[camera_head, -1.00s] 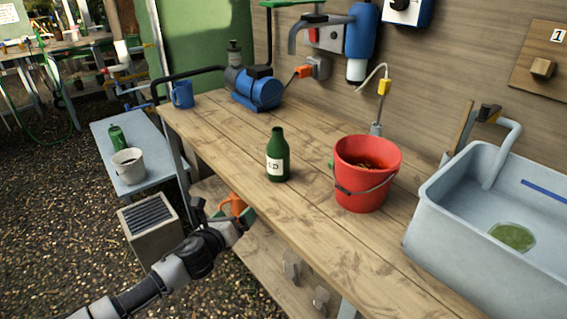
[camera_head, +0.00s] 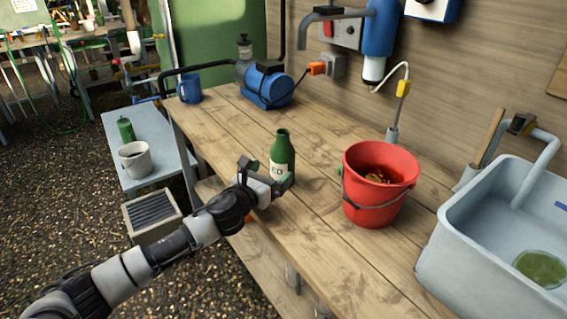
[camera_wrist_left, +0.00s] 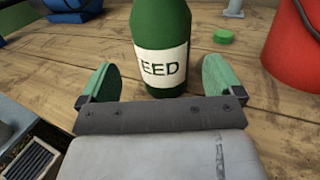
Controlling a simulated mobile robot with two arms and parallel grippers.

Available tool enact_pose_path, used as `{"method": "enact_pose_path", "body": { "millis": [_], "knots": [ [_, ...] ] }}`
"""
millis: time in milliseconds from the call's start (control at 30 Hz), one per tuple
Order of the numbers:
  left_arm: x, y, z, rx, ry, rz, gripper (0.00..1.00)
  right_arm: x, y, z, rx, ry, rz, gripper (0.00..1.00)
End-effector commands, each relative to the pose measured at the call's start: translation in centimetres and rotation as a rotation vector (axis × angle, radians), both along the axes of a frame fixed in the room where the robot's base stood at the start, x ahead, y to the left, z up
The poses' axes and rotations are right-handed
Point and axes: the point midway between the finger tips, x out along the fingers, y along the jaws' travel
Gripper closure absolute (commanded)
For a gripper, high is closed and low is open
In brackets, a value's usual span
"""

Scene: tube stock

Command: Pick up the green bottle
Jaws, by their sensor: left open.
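The green bottle (camera_head: 282,151) with a white label stands upright on the wooden workbench (camera_head: 315,190), left of a red bucket. In the left wrist view the bottle (camera_wrist_left: 161,28) stands just ahead of and between my open fingers; its label reads "EED". My left gripper (camera_head: 268,173) is at the bench's front edge, close to the bottle's lower part and partly in front of it. In the left wrist view the green fingertips of my left gripper (camera_wrist_left: 160,85) are spread apart with nothing held. My right gripper is not in view.
The red bucket (camera_head: 372,208) stands right of the bottle, with a grey sink (camera_head: 455,240) beyond it. A green cap (camera_wrist_left: 223,36) lies on the bench. A blue pump (camera_head: 268,88) and blue mug (camera_head: 190,88) stand at the back left. Bare bench lies behind the bottle.

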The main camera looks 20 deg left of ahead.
Motion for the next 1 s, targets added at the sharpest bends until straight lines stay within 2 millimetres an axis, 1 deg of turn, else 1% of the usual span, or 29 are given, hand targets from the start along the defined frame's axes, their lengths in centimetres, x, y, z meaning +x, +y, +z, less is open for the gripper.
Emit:
{"method": "enact_pose_path", "body": {
  "millis": [167,300,400,500,700,733,767,1000],
  "knots": [
    [1.5,-0.6,0.0,-0.004,0.0,0.001,0.05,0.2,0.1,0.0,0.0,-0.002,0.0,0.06],
    [3.5,-1.5,-0.2,-0.004,0.0,0.001,0.05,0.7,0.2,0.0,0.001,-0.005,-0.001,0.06],
    [4.7,-1.8,-0.2,-0.003,0.001,0.0,0.05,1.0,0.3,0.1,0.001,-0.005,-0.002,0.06],
    [5.2,-1.9,-0.2,-0.001,0.0,0.0,0.05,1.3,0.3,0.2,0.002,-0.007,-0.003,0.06],
    [5.3,-1.9,-0.2,-0.001,0.001,0.0,0.05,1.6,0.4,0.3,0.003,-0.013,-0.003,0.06],
    [5.2,-1.9,-0.2,-0.001,0.001,0.0,0.07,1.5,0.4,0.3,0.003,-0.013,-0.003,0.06],
    [5.2,-1.9,-0.2,-0.001,0.001,0.0,0.11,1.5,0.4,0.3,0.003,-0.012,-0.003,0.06],
    [5.2,-1.9,-0.2,-0.001,0.001,0.0,0.48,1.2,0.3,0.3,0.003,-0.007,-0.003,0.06]
  ]
}}
